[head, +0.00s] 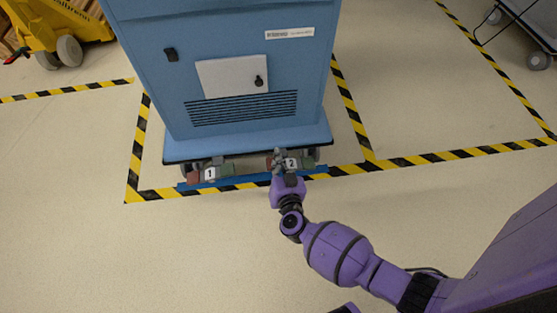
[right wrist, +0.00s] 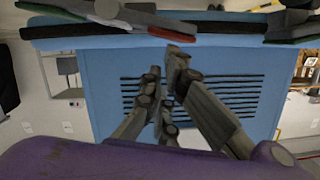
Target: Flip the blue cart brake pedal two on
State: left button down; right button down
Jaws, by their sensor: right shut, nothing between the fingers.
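The blue cart (head: 245,60) stands on the floor with two brake pedals along its lower front edge. Pedal two (head: 291,163), with a white "2" label, is at the right, with a red end on its left and a green end on its right. My right gripper (head: 279,158) is at pedal two and partly covers its red end. In the right wrist view, upside down, the shut, empty fingers (right wrist: 167,66) point toward the red end of pedal two (right wrist: 172,34); contact cannot be told. My left gripper is not in view.
Pedal one (head: 210,174), with red and green ends, is to the left of pedal two. Yellow-black floor tape (head: 350,171) surrounds the cart. A yellow pallet truck (head: 48,25) is at the upper left and a wheeled cart (head: 525,30) at the upper right. The floor in front is clear.

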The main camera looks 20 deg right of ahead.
aim_at(269, 169)
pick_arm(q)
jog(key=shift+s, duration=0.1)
pick_arm(e)
jog(key=shift+w+a+f+n+p, duration=0.1)
jog(key=shift+a+n+p, duration=0.2)
jog(key=shift+p, duration=0.15)
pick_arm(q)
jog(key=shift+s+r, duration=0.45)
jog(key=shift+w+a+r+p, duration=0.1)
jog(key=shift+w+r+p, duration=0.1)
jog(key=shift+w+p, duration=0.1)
pick_arm(e)
jog(key=shift+a+f+n+h, duration=0.15)
jog(key=shift+f+n+h, duration=0.05)
jog(key=shift+n+h, duration=0.1)
jog(key=shift+a, duration=0.1)
jog(key=shift+w+a+f+n+p, duration=0.1)
jog(key=shift+a+f+n+p, duration=0.15)
jog(key=shift+n+p, duration=0.15)
jog(key=shift+w+a+f+n+h, duration=0.1)
jog(key=shift+a+f+n+h, duration=0.25)
jog(key=shift+f+n, duration=0.25)
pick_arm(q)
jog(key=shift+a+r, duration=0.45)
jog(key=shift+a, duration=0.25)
pick_arm(e)
jog(key=shift+w+a+f+n+g+h, duration=0.1)
jog(key=shift+a+f+n+g+h, duration=0.25)
jog(key=shift+n, duration=0.25)
